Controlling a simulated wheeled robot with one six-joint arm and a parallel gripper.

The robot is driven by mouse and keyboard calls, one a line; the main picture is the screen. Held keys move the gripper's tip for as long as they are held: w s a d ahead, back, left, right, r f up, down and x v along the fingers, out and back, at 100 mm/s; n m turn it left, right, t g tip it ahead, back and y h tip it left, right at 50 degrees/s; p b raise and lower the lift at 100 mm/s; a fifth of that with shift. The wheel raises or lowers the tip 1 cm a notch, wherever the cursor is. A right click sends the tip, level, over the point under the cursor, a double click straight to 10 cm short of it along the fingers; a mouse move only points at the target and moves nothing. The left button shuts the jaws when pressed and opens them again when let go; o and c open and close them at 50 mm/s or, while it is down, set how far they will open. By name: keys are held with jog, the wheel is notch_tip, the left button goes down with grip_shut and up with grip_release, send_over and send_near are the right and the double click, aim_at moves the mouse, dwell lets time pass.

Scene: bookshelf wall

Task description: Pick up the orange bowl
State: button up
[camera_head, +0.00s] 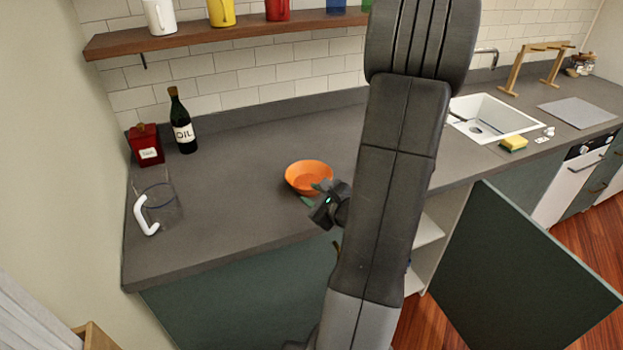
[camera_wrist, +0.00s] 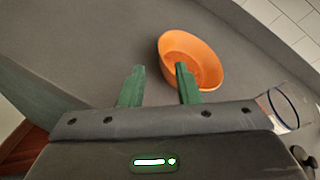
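The orange bowl (camera_head: 308,176) stands upright on the grey counter, left of my arm in the head view. It also shows in the wrist view (camera_wrist: 203,62), ahead of the fingers. My gripper (camera_wrist: 160,78) is open, with a clear gap between its two green fingers. The right finger overlaps the near left part of the bowl in the wrist view; I cannot tell whether it touches. Bare counter shows between the fingers. In the head view my gripper (camera_head: 322,192) is beside the bowl's near right side, partly hidden by my arm.
A glass jug (camera_head: 160,203) with a white handle, an oil bottle (camera_head: 182,122) and a red box (camera_head: 146,145) stand left on the counter (camera_head: 235,212). A shelf (camera_head: 200,38) with mugs is above. A cabinet door (camera_head: 520,270) hangs open below, right.

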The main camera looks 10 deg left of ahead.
aim_at(293, 185)
jog(key=p+x, duration=0.1)
jog(key=x, duration=0.5)
jog(key=shift+w+a, duration=0.15)
jog(key=shift+a, duration=0.05)
jog(key=shift+f+p+x, duration=0.2)
jog(key=shift+p+x, duration=0.85)
jog(key=shift+x, duration=1.6)
jog(key=shift+d, duration=0.25)
grip_shut()
